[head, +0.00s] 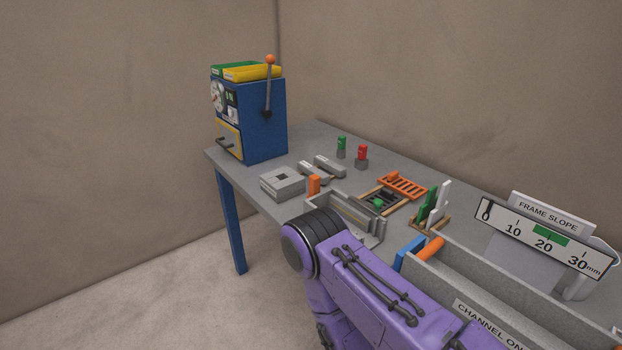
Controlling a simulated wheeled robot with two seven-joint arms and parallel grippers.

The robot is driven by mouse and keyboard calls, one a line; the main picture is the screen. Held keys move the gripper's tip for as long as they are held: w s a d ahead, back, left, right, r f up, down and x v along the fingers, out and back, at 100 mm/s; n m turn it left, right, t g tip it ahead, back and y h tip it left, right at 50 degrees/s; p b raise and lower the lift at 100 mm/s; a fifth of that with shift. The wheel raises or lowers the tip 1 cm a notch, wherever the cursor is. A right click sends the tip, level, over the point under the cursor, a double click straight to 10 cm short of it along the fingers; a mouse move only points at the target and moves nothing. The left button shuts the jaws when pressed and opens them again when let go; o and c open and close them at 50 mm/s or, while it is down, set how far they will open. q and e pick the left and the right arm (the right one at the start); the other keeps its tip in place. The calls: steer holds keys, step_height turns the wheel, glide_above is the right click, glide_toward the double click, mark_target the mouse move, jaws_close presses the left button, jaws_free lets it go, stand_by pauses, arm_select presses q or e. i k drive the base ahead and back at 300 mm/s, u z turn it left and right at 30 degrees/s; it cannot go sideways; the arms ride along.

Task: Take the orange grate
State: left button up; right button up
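The orange grate (404,186) is a small slotted panel on the grey table, right of the middle of the head view. It sits at the back edge of a wooden-edged dark frame (369,207) with a green piece in it. I cannot tell whether it lies flat or is tilted. A purple arm of mine fills the lower middle, in front of the table. Neither gripper shows, so nothing of mine is seen at the grate.
Around the grate stand a green-and-white upright piece (441,203), a red knob (361,153), a green knob (341,145) and a grey trough (345,218). A long grey channel (520,285) and a scale sign (542,236) fill the right. A blue machine (262,120) stands at the far left.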

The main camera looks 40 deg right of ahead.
mark_target(394, 175)
steer(key=u, duration=0.95)
steer(key=i, duration=1.6)
steer(key=z, duration=2.4)
